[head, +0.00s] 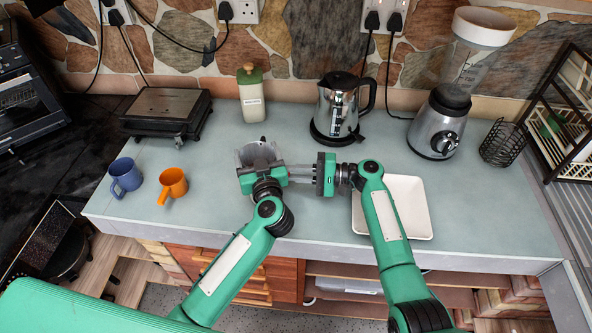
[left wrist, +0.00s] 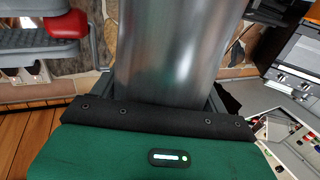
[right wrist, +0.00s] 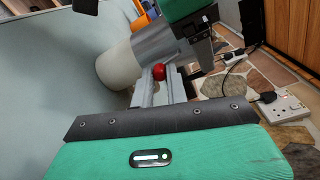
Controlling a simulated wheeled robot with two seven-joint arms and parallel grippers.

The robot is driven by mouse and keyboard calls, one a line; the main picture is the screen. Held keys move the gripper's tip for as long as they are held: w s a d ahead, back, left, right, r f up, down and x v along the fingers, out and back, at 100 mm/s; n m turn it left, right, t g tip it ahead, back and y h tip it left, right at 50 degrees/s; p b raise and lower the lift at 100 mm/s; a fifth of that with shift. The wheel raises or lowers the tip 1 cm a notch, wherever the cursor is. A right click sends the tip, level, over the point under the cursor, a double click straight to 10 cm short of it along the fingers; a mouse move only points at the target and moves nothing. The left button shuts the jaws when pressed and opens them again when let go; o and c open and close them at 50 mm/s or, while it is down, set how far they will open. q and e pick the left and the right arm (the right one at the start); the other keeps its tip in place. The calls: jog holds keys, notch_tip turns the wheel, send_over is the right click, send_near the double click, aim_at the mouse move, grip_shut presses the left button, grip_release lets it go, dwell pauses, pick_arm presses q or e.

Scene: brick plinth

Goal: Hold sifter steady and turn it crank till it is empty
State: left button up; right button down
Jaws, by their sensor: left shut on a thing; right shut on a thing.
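The sifter (head: 258,152) is a grey metal cylinder above the counter, left of centre in the head view. My left gripper (head: 258,166) is shut on its body, whose shiny wall fills the middle of the left wrist view (left wrist: 175,50). My right gripper (head: 294,173) comes from the right and is shut on the crank, whose red knob (right wrist: 159,72) shows between its fingers in the right wrist view. The red knob also shows in the left wrist view (left wrist: 62,24). A whitish shape (right wrist: 117,66) adjoins the sifter's end; I cannot tell what it is. The sifter's inside is not clear.
A white square tray (head: 415,222) lies partly under my right arm. A blue mug (head: 126,176) and an orange mug (head: 172,184) stand at left. A canister (head: 252,100), a kettle (head: 338,105) and a blender (head: 438,122) stand behind. The front-right counter is clear.

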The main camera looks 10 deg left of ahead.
jog(key=shift+s+f+m, duration=0.1)
jog(key=shift+s+m, duration=0.1)
jog(key=shift+m, duration=0.6)
jog(key=c, duration=1.6)
grip_release()
jog(key=shift+c, duration=0.2)
jog(key=shift+d, duration=0.1)
jog(key=w+d, duration=0.1)
jog(key=d, duration=1)
jog(key=shift+d+r, duration=0.25)
jog(key=shift+d, duration=0.15)
